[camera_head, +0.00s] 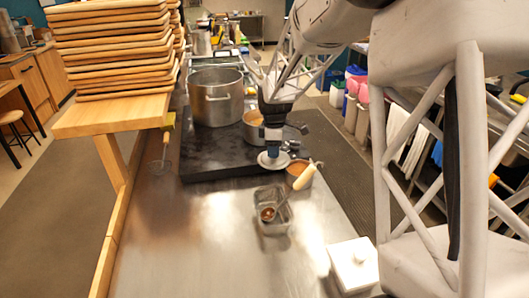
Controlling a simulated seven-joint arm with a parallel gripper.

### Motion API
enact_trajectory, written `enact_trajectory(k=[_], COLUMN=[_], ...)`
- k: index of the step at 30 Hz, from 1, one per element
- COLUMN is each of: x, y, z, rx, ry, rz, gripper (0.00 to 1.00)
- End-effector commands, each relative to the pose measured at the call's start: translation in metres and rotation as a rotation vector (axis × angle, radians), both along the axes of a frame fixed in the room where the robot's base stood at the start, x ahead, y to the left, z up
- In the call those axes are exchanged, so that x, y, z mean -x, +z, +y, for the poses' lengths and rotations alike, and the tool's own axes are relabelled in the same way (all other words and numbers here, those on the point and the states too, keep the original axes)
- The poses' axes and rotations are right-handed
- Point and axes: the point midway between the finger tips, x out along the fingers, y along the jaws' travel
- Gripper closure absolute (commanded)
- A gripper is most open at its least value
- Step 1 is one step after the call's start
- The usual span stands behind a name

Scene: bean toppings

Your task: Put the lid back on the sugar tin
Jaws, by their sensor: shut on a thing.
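My gripper (272,150) points down over the front right of the black stove top. It is shut on a pale round lid (265,161), which looks roughly level; whether it touches anything below is unclear. The grip point is small and partly hidden by the fingers. A small round metal tin (298,184) with an open top and brownish contents stands just right of and nearer than the lid; it may be the sugar tin, but I see no label. A cream-handled utensil (308,175) lies across or just in front of its opening.
A clear container (274,225) with a ladle stands in front. A white square box (354,268) with a knobbed lid is near right. A large pot (217,97) and smaller pan (252,132) stand behind. Stacked wooden trays (115,45) rise left. The steel counter's front left is clear.

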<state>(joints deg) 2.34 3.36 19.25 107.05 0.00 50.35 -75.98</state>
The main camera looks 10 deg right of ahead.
Motion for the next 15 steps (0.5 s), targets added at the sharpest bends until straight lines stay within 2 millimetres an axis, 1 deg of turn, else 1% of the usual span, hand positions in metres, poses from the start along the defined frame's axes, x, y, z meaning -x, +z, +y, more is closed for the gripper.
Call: enact_trajectory(k=[1,3,9,12,15], x=[-0.001,-0.002,-0.004,-0.003,-0.003], y=[0.003,0.006,0.015,0.019,0.021], z=[-0.011,-0.027,-0.067,-0.082,-0.093], rx=[0.0,0.0,0.0,0.0,0.0], ry=[-0.008,-0.018,-0.041,-0.048,-0.054], rz=[-0.001,0.0,0.0,0.0,0.001], gripper=[0.85,0.85,0.85,0.85,0.85])
